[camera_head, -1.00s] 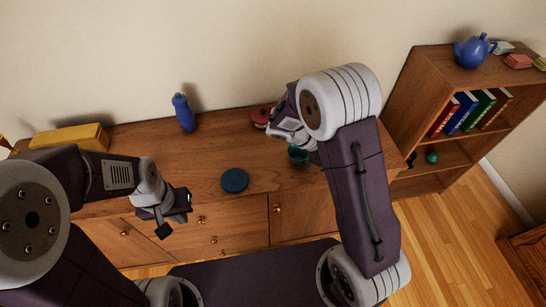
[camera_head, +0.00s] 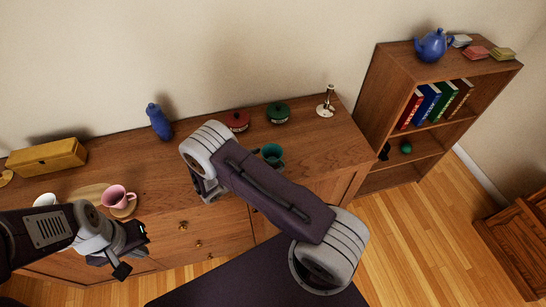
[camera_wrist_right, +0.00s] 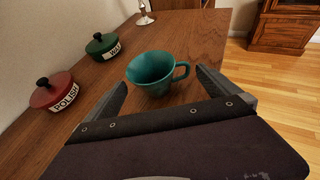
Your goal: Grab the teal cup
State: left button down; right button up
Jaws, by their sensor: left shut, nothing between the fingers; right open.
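The teal cup (camera_head: 272,153) stands upright on the wooden cabinet top, just beyond my right forearm in the head view. In the right wrist view the teal cup (camera_wrist_right: 150,70) appears ahead between the two fingers, its handle toward the right finger. My right gripper (camera_wrist_right: 162,78) is open and empty. My left gripper (camera_head: 133,254) is shut and empty, in front of the cabinet at the lower left.
A red pot (camera_head: 237,121), a green pot (camera_head: 278,112) and a candlestick (camera_head: 326,101) stand behind the cup. A bookshelf (camera_head: 390,90) stands right.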

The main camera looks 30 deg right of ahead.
aim_at(279, 156)
jog(key=p+x, duration=0.1)
jog(key=x, duration=0.4)
jog(key=shift+d+f, duration=0.1)
jog(key=shift+f, duration=0.15)
jog(key=shift+r, duration=0.1)
jog(key=c, duration=1.2)
jog(key=shift+r, duration=0.55)
jog(key=r, duration=0.3)
jog(key=shift+s+r, duration=0.2)
jog(key=shift+s, duration=0.05)
jog(key=s+d+r, duration=0.1)
jog(key=s+r, duration=0.2)
jog(key=s, duration=0.2)
jog(key=s+d+r+b, duration=0.1)
jog(key=s+r, duration=0.2)
jog(key=s, duration=0.3)
jog(key=shift+d+r, duration=0.25)
jog(key=shift+d, duration=0.1)
